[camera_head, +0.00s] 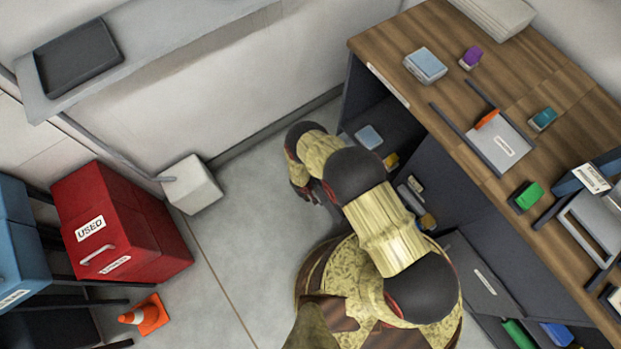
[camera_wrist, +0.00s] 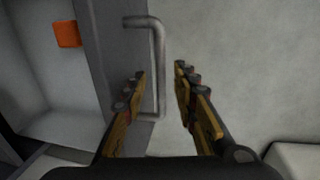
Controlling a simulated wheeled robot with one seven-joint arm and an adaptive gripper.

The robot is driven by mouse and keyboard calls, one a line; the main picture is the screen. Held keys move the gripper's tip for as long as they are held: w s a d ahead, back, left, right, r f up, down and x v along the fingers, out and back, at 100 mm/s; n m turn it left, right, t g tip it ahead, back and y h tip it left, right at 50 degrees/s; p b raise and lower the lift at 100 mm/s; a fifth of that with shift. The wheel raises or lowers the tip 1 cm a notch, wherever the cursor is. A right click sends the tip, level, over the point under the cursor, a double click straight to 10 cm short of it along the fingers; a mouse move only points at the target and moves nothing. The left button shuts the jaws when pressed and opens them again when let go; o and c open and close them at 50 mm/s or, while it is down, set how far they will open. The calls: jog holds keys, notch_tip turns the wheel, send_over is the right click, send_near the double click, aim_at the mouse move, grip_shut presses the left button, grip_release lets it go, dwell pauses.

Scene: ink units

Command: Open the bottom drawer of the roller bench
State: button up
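The roller bench (camera_head: 440,45) has a wooden top and dark grey sides and stands on the right in the head view. In the wrist view, a grey bar handle (camera_wrist: 158,50) is fixed to a dark grey front panel (camera_wrist: 105,45). My gripper (camera_wrist: 160,76) is open, with one finger on each side of the handle in the picture; contact is not visible. Left of the panel is a light grey interior with an orange block (camera_wrist: 67,34). In the head view my gripper (camera_head: 306,186) is low beside the bench, partly hidden by my arm. Which drawer this panel belongs to is unclear.
Open bays under the bench hold a light-blue box (camera_head: 369,137) and small items.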

notch_tip(320, 180, up, 12)
jog(key=s+a, duration=0.1)
jog(key=shift+s+a, duration=0.15)
jog(key=shift+a, duration=0.2)
dwell(0.4)
jog(key=shift+f, duration=0.15)
dwell(0.5)
